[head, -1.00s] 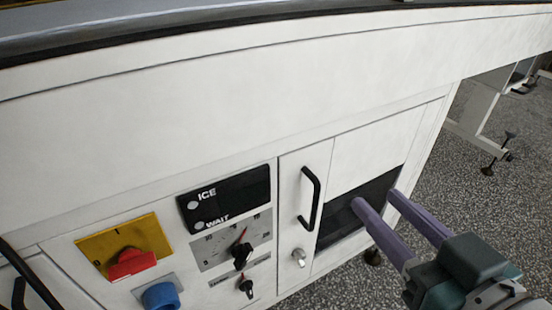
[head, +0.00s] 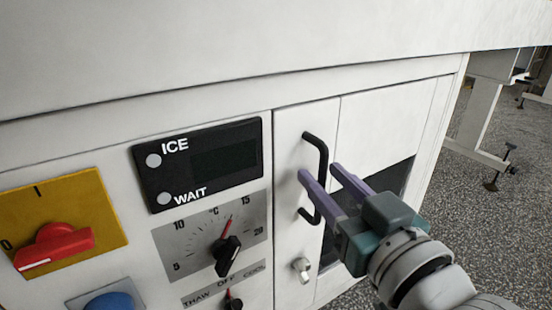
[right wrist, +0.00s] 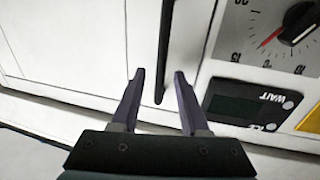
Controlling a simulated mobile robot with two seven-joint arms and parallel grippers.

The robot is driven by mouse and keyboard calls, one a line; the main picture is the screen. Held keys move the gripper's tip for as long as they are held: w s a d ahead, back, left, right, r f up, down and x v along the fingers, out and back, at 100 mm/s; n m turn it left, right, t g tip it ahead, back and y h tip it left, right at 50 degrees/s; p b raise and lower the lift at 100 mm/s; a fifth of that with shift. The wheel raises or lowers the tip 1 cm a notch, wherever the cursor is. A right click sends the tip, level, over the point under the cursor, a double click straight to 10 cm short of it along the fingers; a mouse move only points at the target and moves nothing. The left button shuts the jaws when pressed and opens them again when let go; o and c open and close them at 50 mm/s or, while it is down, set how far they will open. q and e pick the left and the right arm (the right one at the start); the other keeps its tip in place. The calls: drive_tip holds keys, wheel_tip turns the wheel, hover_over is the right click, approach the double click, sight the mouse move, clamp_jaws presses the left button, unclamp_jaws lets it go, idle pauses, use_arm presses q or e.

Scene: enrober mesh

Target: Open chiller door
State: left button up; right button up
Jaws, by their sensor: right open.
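The chiller door (head: 290,232) is a narrow white panel, and it looks closed. A black bar handle (head: 323,165) stands upright on it, with a small metal knob (head: 301,268) below. My right gripper (head: 321,174) is open at the handle, its purple fingers covering part of the bar in the head view. In the right wrist view the handle (right wrist: 165,50) runs down to between the two open fingertips (right wrist: 159,75). I cannot tell whether a finger touches it. My left gripper is not in view.
Left of the door is a control panel with an ICE/WAIT display (head: 200,163), a temperature dial (head: 227,250), a red switch (head: 53,247) and a blue button (head: 110,302). A dark opening (head: 395,178) is to the right.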

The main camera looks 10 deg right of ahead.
drive_tip(key=shift+w+a, duration=0.1)
drive_tip(key=shift+w, duration=0.7)
clamp_jaws()
idle(0.9)
